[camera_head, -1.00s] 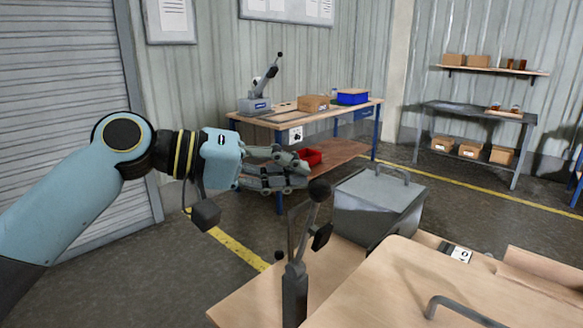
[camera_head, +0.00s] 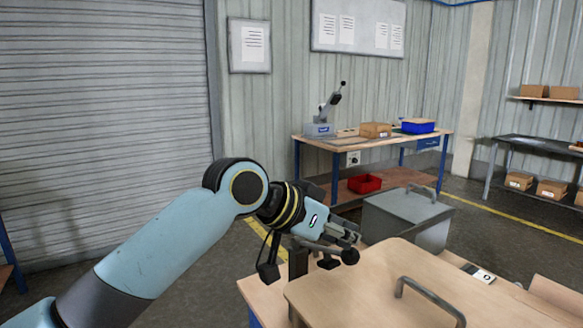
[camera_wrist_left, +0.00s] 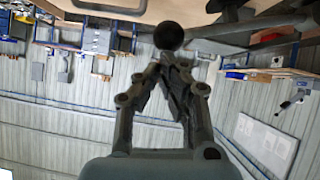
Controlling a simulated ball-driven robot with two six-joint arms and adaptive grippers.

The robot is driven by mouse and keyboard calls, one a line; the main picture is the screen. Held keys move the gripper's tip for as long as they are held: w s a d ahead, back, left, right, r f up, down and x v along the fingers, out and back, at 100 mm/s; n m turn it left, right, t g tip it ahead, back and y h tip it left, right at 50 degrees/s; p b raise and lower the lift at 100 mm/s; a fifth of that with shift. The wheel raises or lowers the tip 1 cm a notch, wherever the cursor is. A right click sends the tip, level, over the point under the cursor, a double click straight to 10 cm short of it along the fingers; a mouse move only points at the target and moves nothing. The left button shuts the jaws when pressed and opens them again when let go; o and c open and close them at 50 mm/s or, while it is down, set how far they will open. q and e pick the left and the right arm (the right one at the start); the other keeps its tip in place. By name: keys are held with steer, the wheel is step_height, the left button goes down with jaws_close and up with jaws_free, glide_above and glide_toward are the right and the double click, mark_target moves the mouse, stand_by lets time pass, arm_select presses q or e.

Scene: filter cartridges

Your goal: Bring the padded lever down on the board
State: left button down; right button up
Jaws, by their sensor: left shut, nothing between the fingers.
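The padded lever (camera_head: 318,247) has a black ball knob (camera_head: 350,257) at its end and a dark pad (camera_head: 328,263) below it. It lies close to level, pointing right over the near edge of the wooden board (camera_head: 420,295). Whether the pad touches the board cannot be told. My left gripper (camera_head: 352,237) is shut and empty, just above the lever near the knob. In the left wrist view the closed fingertips (camera_wrist_left: 171,62) are beside the knob (camera_wrist_left: 168,36), and the rod (camera_wrist_left: 245,30) runs right. My right gripper is not in view.
A bent metal handle (camera_head: 430,298) stands up from the board. A grey lidded box (camera_head: 408,218) stands behind it. A workbench (camera_head: 375,143) with a blue bin (camera_head: 418,127) and a red bin (camera_head: 364,183) is farther back. Open floor lies to the left.

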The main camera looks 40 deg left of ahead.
arm_select(q)
steer(key=shift+m+t+y, duration=0.3)
steer(key=shift+m+y, duration=0.4)
steer(key=shift+y, duration=0.2)
steer(key=f, duration=0.1)
steer(key=d+f, duration=0.1)
steer(key=f, duration=0.1)
steer(key=d+f+b, duration=0.1)
steer(key=shift+s+f, duration=0.4)
steer(key=shift+s+d+f, duration=0.1)
steer(key=shift+d+f, duration=0.1)
steer(key=shift+f, duration=0.8)
steer(key=shift+s+f, duration=0.15)
steer(key=shift+f, duration=0.1)
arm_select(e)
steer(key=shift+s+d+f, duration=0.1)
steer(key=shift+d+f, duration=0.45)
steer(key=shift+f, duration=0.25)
arm_select(q)
steer(key=shift+d+f, duration=0.1)
steer(key=shift+f, duration=0.05)
